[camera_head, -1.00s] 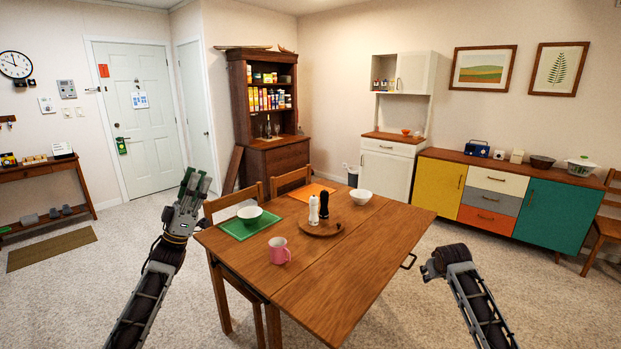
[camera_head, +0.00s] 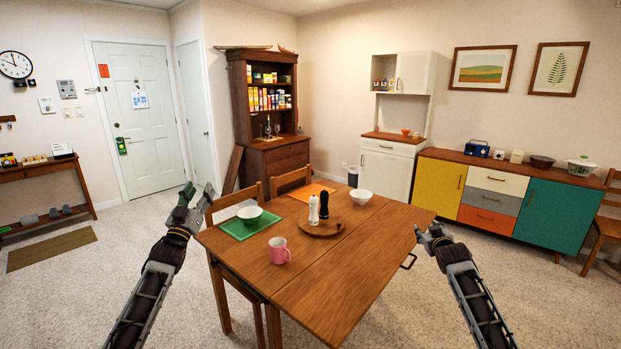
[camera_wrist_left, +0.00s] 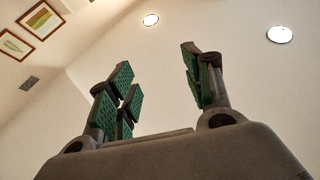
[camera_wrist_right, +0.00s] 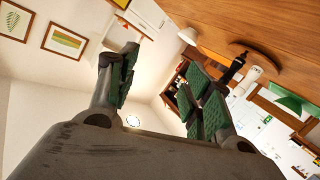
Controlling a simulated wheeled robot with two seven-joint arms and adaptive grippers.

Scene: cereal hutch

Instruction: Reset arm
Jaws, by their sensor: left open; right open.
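My left gripper (camera_head: 196,202) is raised at the left of the table in the head view, open and empty. In the left wrist view its green-padded fingers (camera_wrist_left: 160,88) stand apart against the wall and ceiling. My right gripper (camera_head: 426,232) is at the table's right edge in the head view, open with nothing between its fingers. In the right wrist view its fingers (camera_wrist_right: 160,88) are spread, with the wooden table (camera_wrist_right: 225,22) close by at the upper right.
The table (camera_head: 330,292) carries a pink mug (camera_head: 279,251), a green placemat (camera_head: 238,228) with a bowl (camera_head: 250,214), a white bowl (camera_head: 361,196), and two shakers on a round board (camera_head: 322,230). A chair (camera_head: 233,199) stands at its left. Carpet is clear to the right.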

